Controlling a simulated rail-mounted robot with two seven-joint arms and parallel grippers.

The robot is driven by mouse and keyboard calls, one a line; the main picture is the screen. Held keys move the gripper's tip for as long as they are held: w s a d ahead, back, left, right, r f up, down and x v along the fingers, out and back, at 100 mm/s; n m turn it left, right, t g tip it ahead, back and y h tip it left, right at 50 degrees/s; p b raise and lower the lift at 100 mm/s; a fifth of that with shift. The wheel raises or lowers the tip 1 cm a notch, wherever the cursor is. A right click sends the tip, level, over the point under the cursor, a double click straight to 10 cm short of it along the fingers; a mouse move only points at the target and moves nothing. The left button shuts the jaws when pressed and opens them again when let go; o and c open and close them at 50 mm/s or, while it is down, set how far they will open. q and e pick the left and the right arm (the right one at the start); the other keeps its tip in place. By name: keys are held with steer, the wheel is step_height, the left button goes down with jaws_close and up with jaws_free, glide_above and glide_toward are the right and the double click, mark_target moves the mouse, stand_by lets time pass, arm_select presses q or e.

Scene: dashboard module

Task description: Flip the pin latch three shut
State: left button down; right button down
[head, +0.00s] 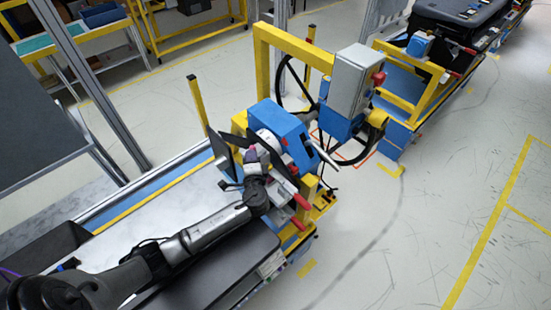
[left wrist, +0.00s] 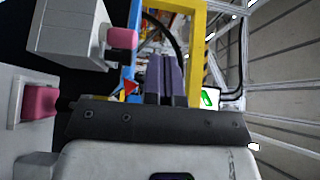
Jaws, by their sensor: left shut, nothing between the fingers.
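My left gripper (head: 332,163) reaches in from the lower left of the head view, over the end of the dashboard module. Red handles (head: 301,203) stick out of the module's end below the gripper; I cannot tell which is pin latch three. The left wrist view shows pink-red knobs (left wrist: 122,38) on grey blocks at the left, apart from the fingers. My right gripper is out of view.
A grey control box (head: 352,80) with a red button stands just beyond the gripper on a yellow frame (head: 262,65). Black hoses loop beside it. A blue and yellow cart (head: 395,125) stands behind. The floor at the right is clear.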

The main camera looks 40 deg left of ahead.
arm_select(q)
steer(key=w+d+r+b, duration=0.1)
steer(key=d+r, duration=0.6)
steer(key=d, duration=0.4)
steer(key=shift+w+d+r, duration=0.25)
steer(key=shift+d+r, duration=0.05)
